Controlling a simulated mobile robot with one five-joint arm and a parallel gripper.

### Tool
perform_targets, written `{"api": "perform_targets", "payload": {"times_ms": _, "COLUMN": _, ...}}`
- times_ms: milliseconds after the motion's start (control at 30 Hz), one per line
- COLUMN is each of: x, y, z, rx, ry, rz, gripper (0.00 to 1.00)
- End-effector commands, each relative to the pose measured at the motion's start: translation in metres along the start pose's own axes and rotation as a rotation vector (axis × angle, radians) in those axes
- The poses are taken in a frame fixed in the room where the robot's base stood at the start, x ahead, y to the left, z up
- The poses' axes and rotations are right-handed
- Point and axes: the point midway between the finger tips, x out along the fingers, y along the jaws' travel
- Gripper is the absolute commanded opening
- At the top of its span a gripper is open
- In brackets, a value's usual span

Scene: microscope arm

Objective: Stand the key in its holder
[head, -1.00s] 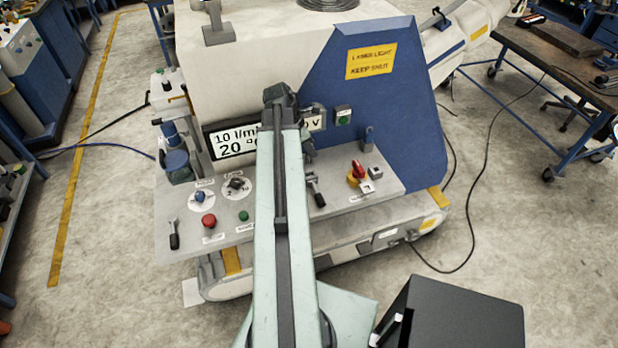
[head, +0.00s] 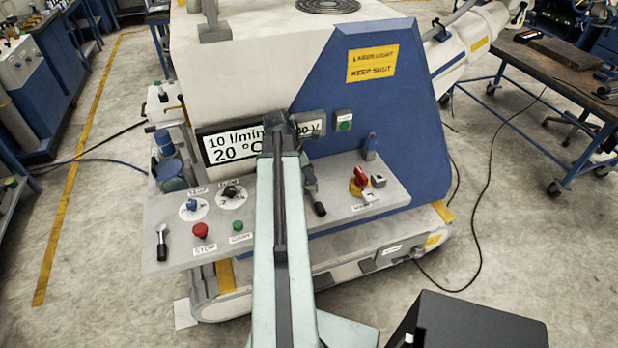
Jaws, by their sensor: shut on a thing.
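My arm comes up from the bottom of the head view, and its wrist bends over in front of the machine's display. My gripper (head: 308,165) is partly hidden beside the arm, over the middle of the grey control panel (head: 265,222). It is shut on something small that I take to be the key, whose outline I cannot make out. A small grey block with a dark top (head: 378,180) is on the panel's right part and may be the holder; I cannot be sure. My gripper is to its left and apart from it.
A red and yellow switch (head: 359,181) and a grey post (head: 369,147) are at the panel's right. A black-handled lever (head: 162,243), knobs and a red button (head: 200,230) are at the left. The blue machine body (head: 395,110) rises behind. A black box (head: 470,320) is at lower right.

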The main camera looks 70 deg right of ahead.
Motion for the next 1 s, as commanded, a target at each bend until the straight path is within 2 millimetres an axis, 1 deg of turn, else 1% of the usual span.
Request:
{"api": "perform_targets", "payload": {"times_ms": 100, "x": 0.005, "y": 0.0, "z": -0.002, "rx": 0.0, "ry": 0.0, "rz": 0.0, "gripper": 0.0}}
{"api": "perform_targets", "payload": {"times_ms": 133, "x": 0.004, "y": 0.0, "z": -0.002, "rx": 0.0, "ry": 0.0, "rz": 0.0, "gripper": 0.21}}
{"api": "perform_targets", "payload": {"times_ms": 167, "x": 0.003, "y": 0.0, "z": -0.002, "rx": 0.0, "ry": 0.0, "rz": 0.0, "gripper": 0.29}}
{"api": "perform_targets", "payload": {"times_ms": 200, "x": 0.003, "y": 0.0, "z": -0.002, "rx": 0.0, "ry": 0.0, "rz": 0.0, "gripper": 0.34}}
{"api": "perform_targets", "payload": {"times_ms": 467, "x": 0.002, "y": 0.0, "z": -0.002, "rx": -0.001, "ry": 0.0, "rz": 0.0, "gripper": 0.34}}
{"api": "perform_targets", "payload": {"times_ms": 567, "x": -0.001, "y": 0.0, "z": -0.001, "rx": -0.001, "ry": 0.0, "rz": 0.0, "gripper": 0.34}}
{"api": "perform_targets", "payload": {"times_ms": 667, "x": -0.012, "y": 0.0, "z": 0.0, "rx": -0.001, "ry": 0.0, "rz": 0.001, "gripper": 0.34}}
{"api": "perform_targets", "payload": {"times_ms": 767, "x": -0.029, "y": 0.0, "z": 0.001, "rx": -0.002, "ry": 0.0, "rz": 0.001, "gripper": 0.34}}
{"api": "perform_targets", "payload": {"times_ms": 900, "x": -0.057, "y": -0.004, "z": 0.001, "rx": -0.002, "ry": 0.0, "rz": 0.001, "gripper": 0.34}}
{"api": "perform_targets", "payload": {"times_ms": 1000, "x": -0.072, "y": -0.004, "z": 0.0, "rx": -0.002, "ry": 0.0, "rz": 0.001, "gripper": 0.34}}
